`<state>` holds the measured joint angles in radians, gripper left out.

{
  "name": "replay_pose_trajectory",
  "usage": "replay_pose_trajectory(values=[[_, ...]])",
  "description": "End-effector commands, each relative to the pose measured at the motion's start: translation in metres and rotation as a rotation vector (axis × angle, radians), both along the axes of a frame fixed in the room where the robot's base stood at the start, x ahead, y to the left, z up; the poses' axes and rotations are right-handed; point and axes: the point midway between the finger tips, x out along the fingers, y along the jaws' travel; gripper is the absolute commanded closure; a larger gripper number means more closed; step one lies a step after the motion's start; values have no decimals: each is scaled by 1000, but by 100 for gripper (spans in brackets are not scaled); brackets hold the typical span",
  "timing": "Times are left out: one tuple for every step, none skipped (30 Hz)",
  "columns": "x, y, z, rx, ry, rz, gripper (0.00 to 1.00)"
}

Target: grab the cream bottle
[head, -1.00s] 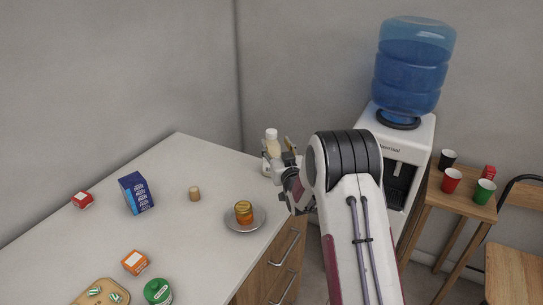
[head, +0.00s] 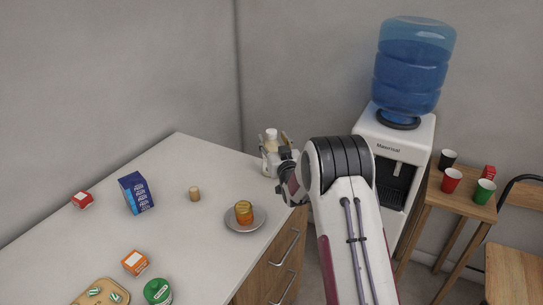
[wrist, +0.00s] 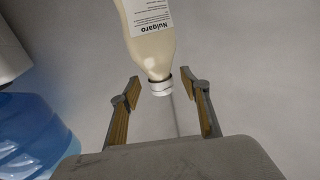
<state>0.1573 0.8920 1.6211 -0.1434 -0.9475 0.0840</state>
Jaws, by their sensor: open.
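The cream bottle (wrist: 152,45) has a pale cream body, a white label and a white cap. In the wrist view it appears inverted, its cap end reaching between the two wood-toned fingers. My gripper (wrist: 160,77) is open, one finger on each side of the bottle's neck and cap, with visible gaps. In the head view the bottle (head: 271,136) is at the far corner of the counter, its lower part hidden behind my gripper (head: 274,157).
A water dispenser (head: 393,144) stands to the right, beyond my arm. The wall is close behind the bottle.

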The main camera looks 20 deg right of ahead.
Motion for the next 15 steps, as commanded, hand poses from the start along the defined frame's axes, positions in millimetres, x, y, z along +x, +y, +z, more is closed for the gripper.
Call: replay_pose_trajectory(values=[[4, 0, 0, 0, -1, 0, 54], [7, 0, 0, 0, 0, 0, 54], [10, 0, -1, 0, 1, 0, 54], [12, 0, 0, 0, 0, 0, 54], [14, 0, 0, 0, 0, 0, 54], [17, 0, 0, 0, 0, 0, 54], [18, 0, 0, 0, 0, 0, 54], [20, 0, 0, 0, 0, 0, 54], [22, 0, 0, 0, 0, 0, 54], [23, 0, 0, 0, 0, 0, 54], [24, 0, 0, 0, 0, 0, 54], [25, 0, 0, 0, 0, 0, 54], [25, 0, 0, 0, 0, 0, 54], [25, 0, 0, 0, 0, 0, 54], [25, -1, 0, 0, 0, 0, 54]])
